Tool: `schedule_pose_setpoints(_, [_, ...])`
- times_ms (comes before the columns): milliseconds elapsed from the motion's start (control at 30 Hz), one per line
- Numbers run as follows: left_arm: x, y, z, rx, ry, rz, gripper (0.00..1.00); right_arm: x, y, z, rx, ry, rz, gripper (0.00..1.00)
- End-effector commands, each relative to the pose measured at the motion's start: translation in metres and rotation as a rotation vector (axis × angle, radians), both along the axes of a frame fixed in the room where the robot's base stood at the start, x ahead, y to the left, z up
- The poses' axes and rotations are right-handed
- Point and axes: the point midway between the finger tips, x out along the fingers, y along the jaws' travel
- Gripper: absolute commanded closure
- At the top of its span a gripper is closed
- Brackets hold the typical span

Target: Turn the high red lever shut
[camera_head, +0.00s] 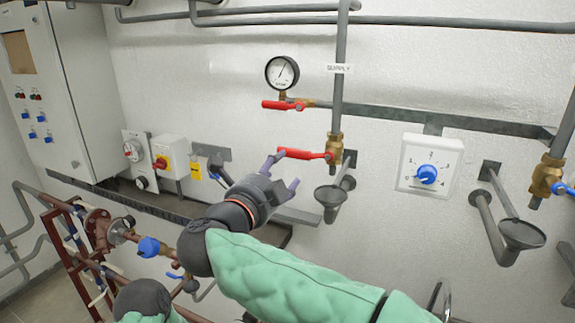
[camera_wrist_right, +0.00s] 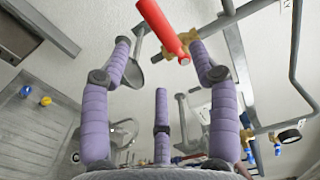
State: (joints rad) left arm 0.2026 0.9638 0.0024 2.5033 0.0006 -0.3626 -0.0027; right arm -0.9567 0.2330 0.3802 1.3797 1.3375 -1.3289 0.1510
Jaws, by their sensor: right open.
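Two red levers show in the head view, both lying roughly level. The higher red lever (camera_head: 283,105) is just under the round gauge. The lower red lever (camera_head: 303,154) is on a brass valve (camera_head: 334,149) in the vertical supply pipe. My right gripper (camera_head: 281,172) is open just below and left of the lower lever, fingers pointing up towards it. In the right wrist view a red lever (camera_wrist_right: 161,26) with a brass part shows beyond and between the spread purple fingers (camera_wrist_right: 160,50). I cannot tell whether any finger touches it. My left gripper is out of view.
A gauge (camera_head: 282,73) and a grey pipe (camera_head: 340,70) are above. A white box with a blue knob (camera_head: 427,174) is on the wall to the right. A dark funnel (camera_head: 330,196) stands close to the right of my gripper. Switch boxes and a cabinet (camera_head: 75,85) are at left.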

Motion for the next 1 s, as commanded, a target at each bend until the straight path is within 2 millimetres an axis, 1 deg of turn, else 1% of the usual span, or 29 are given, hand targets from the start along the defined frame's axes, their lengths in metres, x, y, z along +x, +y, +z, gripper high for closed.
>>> schedule_pose_setpoints(33, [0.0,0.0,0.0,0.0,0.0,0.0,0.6,-0.006,0.003,0.001,0.001,-0.001,0.002,0.39])
schedule_pose_setpoints(100, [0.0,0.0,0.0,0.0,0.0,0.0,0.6,-0.012,0.004,0.001,0.001,-0.001,0.002,0.39])
schedule_pose_setpoints(267, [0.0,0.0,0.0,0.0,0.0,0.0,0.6,-0.019,0.006,0.0,0.001,-0.001,0.0,0.39])
schedule_pose_setpoints(567, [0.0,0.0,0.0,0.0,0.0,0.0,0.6,-0.019,0.006,0.0,-0.001,-0.001,0.0,0.39])
schedule_pose_setpoints(667, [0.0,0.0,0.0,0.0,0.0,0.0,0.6,-0.01,0.005,-0.01,-0.031,0.007,0.001,0.39])
schedule_pose_setpoints(767, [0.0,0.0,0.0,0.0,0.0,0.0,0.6,0.015,0.0,-0.039,-0.118,0.026,0.012,0.39])
schedule_pose_setpoints(867, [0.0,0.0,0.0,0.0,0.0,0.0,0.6,0.049,-0.01,-0.085,-0.245,0.068,0.04,0.39])
schedule_pose_setpoints(900, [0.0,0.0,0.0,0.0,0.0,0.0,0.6,0.062,-0.015,-0.108,-0.3,0.092,0.057,0.39])
schedule_pose_setpoints(967, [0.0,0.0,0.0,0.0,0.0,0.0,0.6,0.08,-0.023,-0.142,-0.378,0.131,0.088,0.39])
schedule_pose_setpoints(1000, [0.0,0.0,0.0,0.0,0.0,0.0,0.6,0.089,-0.028,-0.166,-0.428,0.161,0.11,0.39])
